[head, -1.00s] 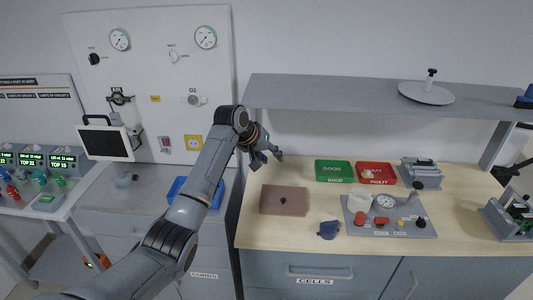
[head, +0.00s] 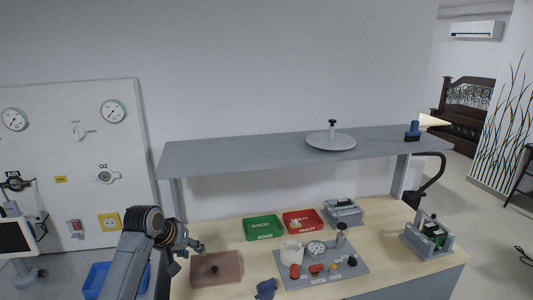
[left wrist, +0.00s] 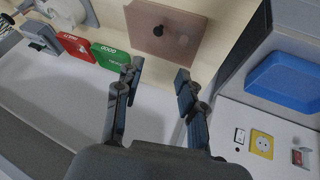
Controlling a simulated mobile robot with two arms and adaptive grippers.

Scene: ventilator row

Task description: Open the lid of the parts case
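The likely parts case is a flat brownish box (head: 212,271) with a small dark knob on top, at the left end of the wooden bench in the head view. Its lid looks closed. In the left wrist view the brown top (left wrist: 185,42) and knob lie beyond my fingers. My left gripper (head: 186,256) is beside the case's back left corner in the head view, apparently above the bench. In the left wrist view my left gripper (left wrist: 157,75) has its two fingers wide apart with nothing between them. My right gripper is not in view.
Green (head: 263,229) and red (head: 303,222) trays stand behind a grey panel (head: 348,270) with a gauge and knobs. A dark blue object (head: 266,289) lies right of the case. A grey shelf (head: 250,152) overhangs the bench. A blue bin (head: 98,278) is at left.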

